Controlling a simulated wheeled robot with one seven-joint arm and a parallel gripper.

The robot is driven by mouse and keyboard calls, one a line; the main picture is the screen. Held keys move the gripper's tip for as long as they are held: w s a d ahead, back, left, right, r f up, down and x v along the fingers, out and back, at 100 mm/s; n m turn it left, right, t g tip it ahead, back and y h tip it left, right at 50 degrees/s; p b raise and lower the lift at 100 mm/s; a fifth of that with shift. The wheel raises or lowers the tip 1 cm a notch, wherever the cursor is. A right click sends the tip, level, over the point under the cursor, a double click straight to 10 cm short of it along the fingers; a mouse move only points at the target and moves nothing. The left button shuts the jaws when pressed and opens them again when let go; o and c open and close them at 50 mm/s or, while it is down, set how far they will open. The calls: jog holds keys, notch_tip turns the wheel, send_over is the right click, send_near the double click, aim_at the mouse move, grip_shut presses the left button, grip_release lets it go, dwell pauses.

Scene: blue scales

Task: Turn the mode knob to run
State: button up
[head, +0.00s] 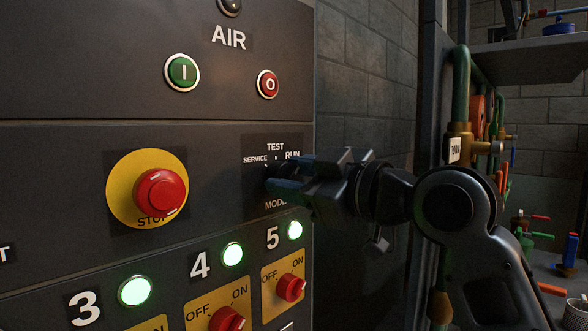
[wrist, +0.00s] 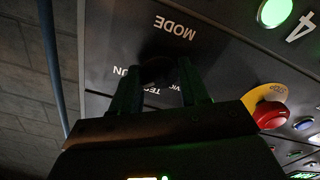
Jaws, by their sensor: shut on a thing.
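The mode knob (wrist: 158,72) is a dark knob on the grey panel, labelled MODE, with SERVICE, TEST and RUN marked around it. In the head view its plate (head: 256,197) shows but the knob is mostly hidden behind my gripper (head: 276,180). My gripper reaches the panel from the right and is shut on the knob. In the wrist view the two fingers of my gripper (wrist: 160,84) stand on either side of the knob. I cannot tell which mark the knob points to.
A red stop button (head: 161,193) on a yellow disc is left of the knob. Red switch 5 (head: 291,287) and switch 4 (head: 228,319) sit below, with lit green lamps. AIR buttons, green (head: 182,73) and red (head: 268,83), are above. Pipes (head: 461,90) stand at the right.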

jog(key=shift+f+m, duration=0.2)
jog(key=shift+m, duration=0.4)
jog(key=shift+p, duration=0.3)
jog(key=o, duration=1)
jog(key=shift+r, duration=0.1)
jog(key=shift+o, duration=0.2)
jog(key=b+v, duration=0.1)
jog(key=v, duration=0.6)
jog(key=shift+s+d, duration=0.25)
jog(key=shift+d, duration=0.1)
